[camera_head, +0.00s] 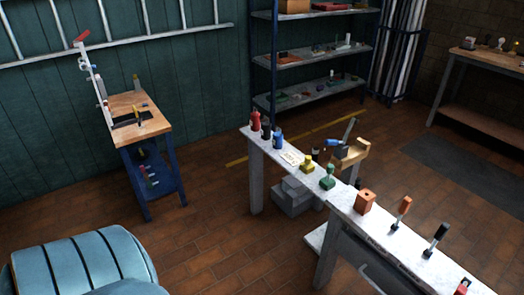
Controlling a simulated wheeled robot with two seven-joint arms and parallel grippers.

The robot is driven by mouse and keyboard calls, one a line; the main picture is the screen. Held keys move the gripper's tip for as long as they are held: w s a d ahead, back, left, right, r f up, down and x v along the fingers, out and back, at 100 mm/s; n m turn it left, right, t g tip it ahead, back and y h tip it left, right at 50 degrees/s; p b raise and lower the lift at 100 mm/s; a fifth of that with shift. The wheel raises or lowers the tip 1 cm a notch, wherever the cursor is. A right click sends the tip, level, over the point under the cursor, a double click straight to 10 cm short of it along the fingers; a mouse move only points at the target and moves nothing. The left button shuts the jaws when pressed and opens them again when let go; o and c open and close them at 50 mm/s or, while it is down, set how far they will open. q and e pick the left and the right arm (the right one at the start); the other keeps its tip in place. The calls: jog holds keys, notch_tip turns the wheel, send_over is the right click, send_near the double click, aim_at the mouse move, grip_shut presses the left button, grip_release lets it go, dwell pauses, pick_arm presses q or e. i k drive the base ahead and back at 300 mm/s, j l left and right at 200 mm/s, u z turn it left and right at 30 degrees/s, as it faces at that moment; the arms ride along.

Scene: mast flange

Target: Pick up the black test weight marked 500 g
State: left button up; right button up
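I cannot make out any "500 g" marking. A small black, upright object (266,131) stands near the far left end of the narrow pale bench (340,205), between a red one (255,121) and a blue one (278,139); I cannot tell whether it is the test weight. Another small dark shape (315,152) shows by the bench's far edge, too small to identify. A yellow piece (307,165) and a green piece (327,179) stand further along the bench. Neither of my grippers is in view.
The bench also holds a white card (290,157), an orange-brown block (365,202) and upright-handled tools (401,213). Grey blocks (292,197) sit beneath. A wood-topped stand (143,125) is left, a ribbed blue object (80,265) front left. Brick floor (215,230) between is clear.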

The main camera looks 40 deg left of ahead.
aim_at(265, 130)
jog(key=u, duration=1.2)
jog(key=i+j, duration=0.35)
jog(key=i, duration=0.15)
jog(key=i+j, duration=0.3)
jog(key=i, duration=0.25)
jog(key=i+j, duration=0.35)
jog(key=i, duration=0.15)
jog(key=l+z, duration=0.05)
